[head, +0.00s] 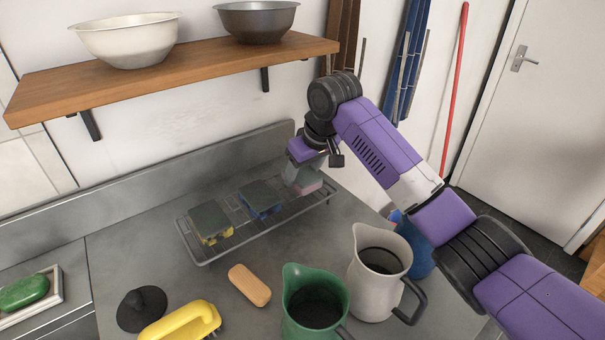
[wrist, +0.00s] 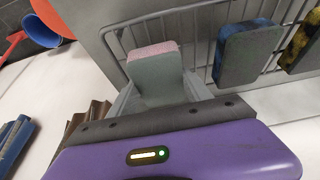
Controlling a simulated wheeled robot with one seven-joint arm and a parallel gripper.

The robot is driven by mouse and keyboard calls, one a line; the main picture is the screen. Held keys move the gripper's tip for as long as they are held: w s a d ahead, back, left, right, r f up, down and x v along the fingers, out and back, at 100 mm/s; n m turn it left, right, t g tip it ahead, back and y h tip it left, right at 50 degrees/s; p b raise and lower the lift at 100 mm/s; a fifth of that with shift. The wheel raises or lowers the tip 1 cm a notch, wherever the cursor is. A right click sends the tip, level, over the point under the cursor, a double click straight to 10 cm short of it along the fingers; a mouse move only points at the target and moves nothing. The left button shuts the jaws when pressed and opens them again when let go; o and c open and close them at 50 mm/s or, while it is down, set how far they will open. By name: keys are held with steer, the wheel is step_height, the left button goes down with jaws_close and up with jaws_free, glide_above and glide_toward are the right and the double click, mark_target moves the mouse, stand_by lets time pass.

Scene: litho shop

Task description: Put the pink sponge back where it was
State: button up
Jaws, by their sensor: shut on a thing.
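My gripper (head: 302,175) is shut on the pink sponge (head: 311,188) at the right end of the wire rack (head: 204,262). In the wrist view the sponge (wrist: 157,78) shows a grey-green face and a pink edge, between the fingers of my gripper (wrist: 160,95). The rack's wires (wrist: 193,42) run just beyond it. A blue sponge (head: 262,198) and a yellow sponge (head: 211,224), both with dark tops, sit in the rack to its left. I cannot tell whether the pink sponge touches the rack; its lower part is partly hidden.
A green jug (head: 312,300), a white jug (head: 378,275) and a blue item (head: 418,258) stand in front of the rack. An orange-tan bar (head: 249,285), a yellow-handled item (head: 182,322) and a black knobbed item (head: 142,308) lie nearby. A shelf (head: 180,72) with two bowls hangs above.

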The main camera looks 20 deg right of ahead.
steer(key=shift+f, duration=0.25)
steer(key=shift+f, duration=0.15)
steer(key=o, duration=1.5)
steer(key=shift+o, duration=0.2)
steer(key=v, duration=1.2)
